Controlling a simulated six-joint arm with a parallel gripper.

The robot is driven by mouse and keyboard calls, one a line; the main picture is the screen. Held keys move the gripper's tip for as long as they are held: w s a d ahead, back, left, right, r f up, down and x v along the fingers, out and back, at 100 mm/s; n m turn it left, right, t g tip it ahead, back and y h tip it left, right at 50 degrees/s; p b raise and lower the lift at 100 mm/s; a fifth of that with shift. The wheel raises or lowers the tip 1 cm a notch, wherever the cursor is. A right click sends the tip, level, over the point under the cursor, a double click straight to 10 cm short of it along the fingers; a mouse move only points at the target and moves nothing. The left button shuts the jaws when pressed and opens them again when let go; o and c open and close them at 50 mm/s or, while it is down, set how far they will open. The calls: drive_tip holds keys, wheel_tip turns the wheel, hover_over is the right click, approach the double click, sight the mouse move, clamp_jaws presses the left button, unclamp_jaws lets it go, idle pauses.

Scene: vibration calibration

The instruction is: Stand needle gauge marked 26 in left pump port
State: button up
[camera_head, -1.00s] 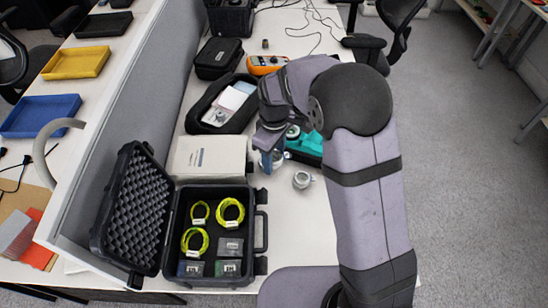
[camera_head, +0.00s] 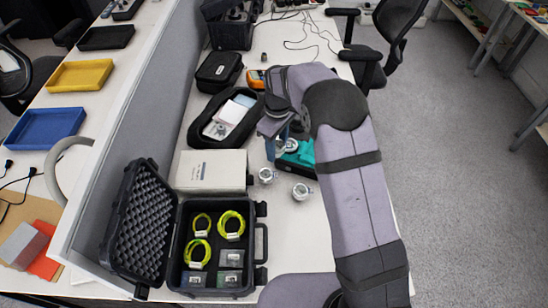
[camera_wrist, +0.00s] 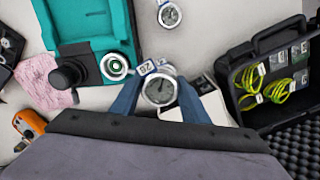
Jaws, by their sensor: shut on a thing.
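My gripper (camera_wrist: 158,101) is shut on a round needle gauge (camera_wrist: 160,88), dial toward the wrist camera. The pump (camera_wrist: 118,18) also shows at upper left in the wrist view, with a round pale ringed port (camera_wrist: 115,66) left of the held gauge. The gauge is apart from that port.
An open black case (camera_head: 262,240) with yellow-green coils stands at the front left. A white box (camera_head: 212,170) is behind it. A black tray (camera_head: 190,135), an orange meter (camera_head: 256,78) and a black pouch lie farther back.

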drive_tip(key=w+d+r+m+p, duration=0.1)
drive_tip(key=w+d+p, duration=0.3)
drive_tip(key=w, duration=0.4)
drive_tip(key=shift+d+r+p, duration=0.3)
drive_tip(key=shift+p, duration=0.1)
drive_tip(key=shift+w+f, duration=0.1)
drive_tip(key=shift+f, duration=0.15)
drive_tip(key=shift+f+b, duration=2.05)
drive_tip(key=shift+f, duration=0.95)
